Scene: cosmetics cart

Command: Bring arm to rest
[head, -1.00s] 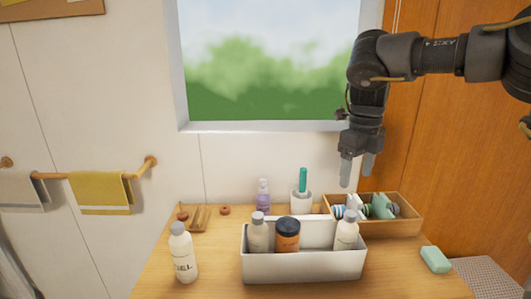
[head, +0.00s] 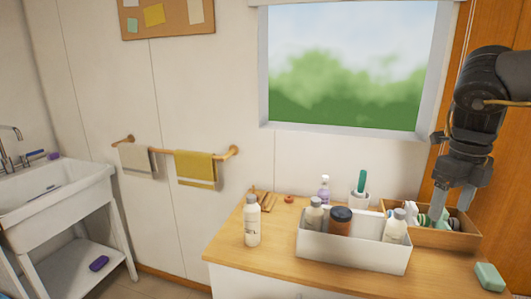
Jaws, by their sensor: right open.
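My right gripper (head: 453,202) hangs at the right of the head view, fingers pointing down. It is open, with nothing seen between its fingers. In the picture it lies in front of the wooden box (head: 462,239), and I cannot tell its exact height above it. My left gripper is not in view.
The wooden counter (head: 245,277) bears a white caddy (head: 350,254) with several bottles, a lone white bottle (head: 252,223), a purple pump bottle (head: 323,189), a cup (head: 359,200) and a green soap bar (head: 489,277). A sink (head: 55,195) stands at left, with floor room between.

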